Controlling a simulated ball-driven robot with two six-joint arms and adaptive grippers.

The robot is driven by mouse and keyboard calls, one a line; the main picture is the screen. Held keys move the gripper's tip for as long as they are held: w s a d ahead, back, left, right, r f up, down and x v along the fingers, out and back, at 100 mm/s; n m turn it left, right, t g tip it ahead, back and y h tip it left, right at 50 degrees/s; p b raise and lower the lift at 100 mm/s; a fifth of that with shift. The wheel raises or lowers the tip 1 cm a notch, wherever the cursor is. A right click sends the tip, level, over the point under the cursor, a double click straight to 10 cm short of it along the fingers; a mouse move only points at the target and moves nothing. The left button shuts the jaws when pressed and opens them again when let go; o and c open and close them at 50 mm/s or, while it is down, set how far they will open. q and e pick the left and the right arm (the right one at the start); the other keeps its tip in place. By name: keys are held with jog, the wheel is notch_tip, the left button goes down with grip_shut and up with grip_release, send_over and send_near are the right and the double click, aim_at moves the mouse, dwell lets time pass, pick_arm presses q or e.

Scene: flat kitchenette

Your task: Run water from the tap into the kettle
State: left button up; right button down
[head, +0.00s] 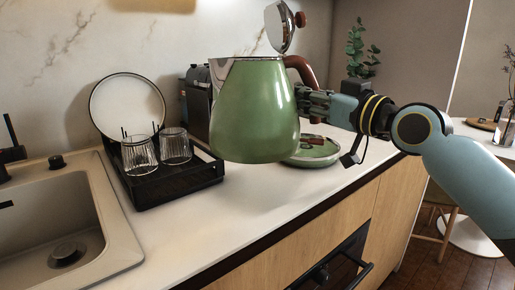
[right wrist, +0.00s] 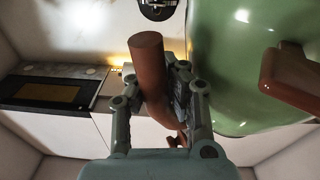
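The green kettle (head: 254,110) hangs in the air over the counter, roughly upright, with its metal lid (head: 280,27) swung up. My right gripper (head: 305,98) is shut on its brown handle; the right wrist view shows the fingers (right wrist: 165,88) on either side of the handle (right wrist: 149,72) and the green body (right wrist: 245,60) beside it. The sink (head: 120,240) is at the lower left, apart from the kettle. The black tap (head: 10,154) is at the left edge, mostly cut off; no water shows. My left gripper is not in view.
A black drying rack (head: 180,187) with two glasses (head: 139,154) and a plate (head: 127,106) stands between sink and kettle. A black appliance (head: 197,105) is behind the kettle. The front counter is clear.

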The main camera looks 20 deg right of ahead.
aim_at(258, 139)
jog(key=s+a+f, duration=0.1)
jog(key=a+f, duration=0.1)
jog(key=a, duration=0.1)
jog(key=s+a+f, duration=0.1)
jog(key=a+f, duration=0.1)
jog(key=a, duration=0.2)
jog(key=s+a+f+b, duration=0.1)
jog(key=a+f, duration=0.1)
jog(key=a, duration=0.2)
jog(key=shift+s+f, duration=0.2)
jog(key=shift+s, duration=0.1)
jog(key=shift+f+b, duration=0.75)
jog(key=shift+f, duration=1.35)
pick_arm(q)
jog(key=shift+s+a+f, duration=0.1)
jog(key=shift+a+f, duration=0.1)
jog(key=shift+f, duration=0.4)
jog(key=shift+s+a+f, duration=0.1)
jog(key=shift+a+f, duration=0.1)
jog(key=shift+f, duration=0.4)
pick_arm(e)
jog(key=c, duration=1.8)
grip_release()
jog(key=shift+f, duration=0.2)
jog(key=o, duration=0.4)
jog(key=shift+s, duration=0.1)
